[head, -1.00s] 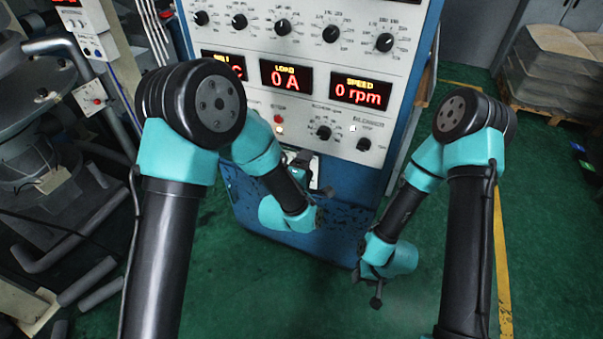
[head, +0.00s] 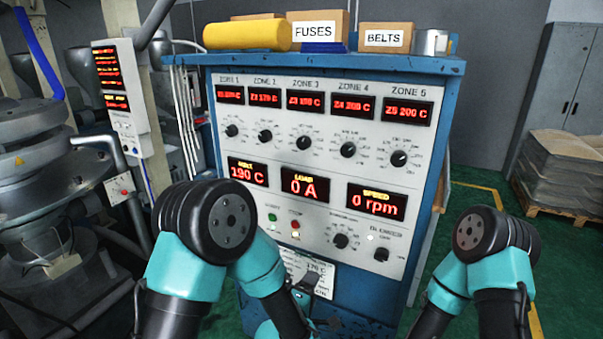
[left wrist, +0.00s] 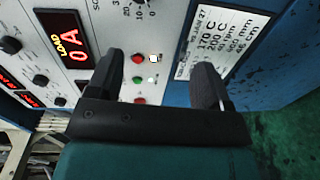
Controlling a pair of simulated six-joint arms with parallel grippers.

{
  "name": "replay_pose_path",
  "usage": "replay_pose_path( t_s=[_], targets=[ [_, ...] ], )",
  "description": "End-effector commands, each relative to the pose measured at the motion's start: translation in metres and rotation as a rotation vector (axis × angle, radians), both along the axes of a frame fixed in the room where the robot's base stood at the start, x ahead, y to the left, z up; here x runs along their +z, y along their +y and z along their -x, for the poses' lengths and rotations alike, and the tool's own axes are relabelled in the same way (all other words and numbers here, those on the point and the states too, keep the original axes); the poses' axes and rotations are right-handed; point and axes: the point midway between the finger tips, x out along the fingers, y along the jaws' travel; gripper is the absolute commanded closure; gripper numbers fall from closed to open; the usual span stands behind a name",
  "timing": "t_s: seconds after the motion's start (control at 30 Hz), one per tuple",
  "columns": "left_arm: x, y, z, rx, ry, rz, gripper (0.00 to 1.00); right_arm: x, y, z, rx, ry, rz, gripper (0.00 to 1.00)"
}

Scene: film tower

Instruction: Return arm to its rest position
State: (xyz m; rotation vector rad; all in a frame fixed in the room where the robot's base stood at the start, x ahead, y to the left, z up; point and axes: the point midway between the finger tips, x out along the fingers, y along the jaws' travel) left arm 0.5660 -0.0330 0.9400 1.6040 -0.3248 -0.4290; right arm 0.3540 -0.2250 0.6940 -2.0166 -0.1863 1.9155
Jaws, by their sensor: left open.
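My left arm (head: 190,245) comes in from the left, bent at a black elbow joint. Its gripper (head: 306,284) is in front of the lower panel of the blue control cabinet (head: 350,317), by a white settings placard (head: 321,277). In the left wrist view the gripper (left wrist: 158,72) is open, its two black fingers apart with nothing between them. The placard (left wrist: 222,42) and the red and green buttons show beyond the fingers. My right arm (head: 480,262) is bent at the right; its gripper is out of the picture.
The cabinet face carries knobs and lit readouts, with 0 A (head: 303,186) and 0 rpm (head: 376,200). Boxes marked FUSES (head: 317,31) and BELTS (head: 386,38) stand on top. Machinery (head: 50,165) crowds the left. Green floor (head: 455,210) is open at right before stacked sacks (head: 570,165).

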Motion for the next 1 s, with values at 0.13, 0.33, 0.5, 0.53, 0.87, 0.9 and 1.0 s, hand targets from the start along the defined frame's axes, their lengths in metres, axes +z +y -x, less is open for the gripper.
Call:
replay_pose_path(
  t_s=[0.13, 0.33, 0.5, 0.53, 0.87, 0.9, 1.0],
  targets=[
    [-0.049, 0.045, 0.002, 0.000, 0.108, -0.203, 0.27, 0.000, 0.000, 0.000, 0.000, 0.000, 0.000, 0.57],
    [-0.130, 0.122, 0.032, -0.102, 0.315, -0.544, 0.27, 0.000, 0.000, 0.000, 0.000, 0.000, 0.000, 0.57],
    [-0.188, 0.181, 0.084, -0.284, 0.492, -0.765, 0.27, 0.000, 0.000, 0.000, 0.000, 0.000, 0.000, 0.57],
    [-0.196, 0.191, 0.095, -0.323, 0.521, -0.796, 0.27, 0.000, 0.000, 0.000, 0.000, 0.000, 0.000, 0.57],
    [-0.244, 0.255, 0.203, -0.741, 0.706, -0.935, 0.27, 0.000, 0.000, 0.000, 0.000, 0.000, 0.000, 0.57],
    [-0.245, 0.257, 0.208, -0.764, 0.710, -0.938, 0.27, 0.000, 0.000, 0.000, 0.000, 0.000, 0.000, 0.57],
    [-0.246, 0.258, 0.213, -0.787, 0.713, -0.940, 0.27, 0.000, 0.000, 0.000, 0.000, 0.000, 0.000, 0.57]
  ],
)
